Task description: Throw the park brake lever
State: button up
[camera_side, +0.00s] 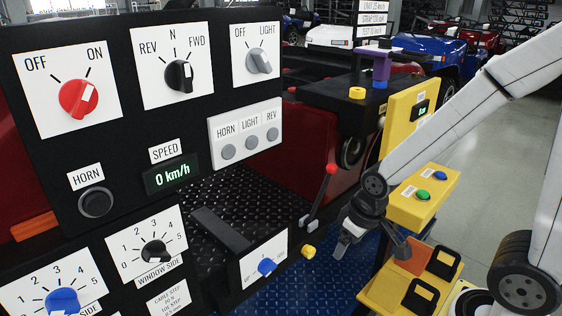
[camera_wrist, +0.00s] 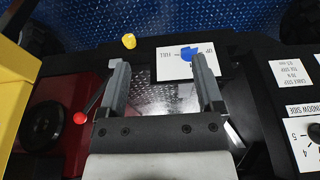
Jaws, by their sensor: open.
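A lever with a red ball knob (camera_side: 331,169) and a dark shaft stands tilted beside the black deck, its foot near the panel edge; no label on it is readable. In the wrist view the red knob (camera_wrist: 80,118) lies left of my gripper, its shaft rising toward the left finger. My gripper (camera_side: 345,246) is right of and below the knob in the side view, pointing down. In the wrist view my gripper (camera_wrist: 160,65) is open, with nothing between its fingers. I cannot tell whether the left finger touches the lever's shaft.
A white card with a blue knob (camera_side: 266,266) and a small yellow knob (camera_side: 308,251) are near the gripper. A yellow box with green and blue buttons (camera_side: 423,195) stands right of it. The large switch panel (camera_side: 205,105) fills the left; blue floor (camera_side: 300,290) shows below.

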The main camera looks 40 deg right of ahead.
jog(key=w+d+r+m, duration=0.3)
jog(key=w+d+m, duration=0.15)
jog(key=w, duration=0.45)
notch_tip(320, 180, up, 8)
jog(key=m+g, duration=0.1)
jog(key=m, duration=1.1)
send_over(330, 170)
jog(key=shift+s+d+f, duration=0.1)
jog(key=shift+d+f, duration=0.1)
jog(key=shift+d, duration=0.25)
jog(key=shift+f+n, duration=0.15)
jog(key=shift+n, duration=0.1)
jog(key=f, duration=1.5)
jog(key=shift+w+a+f, duration=0.1)
jog(key=shift+w, duration=0.3)
grip_shut()
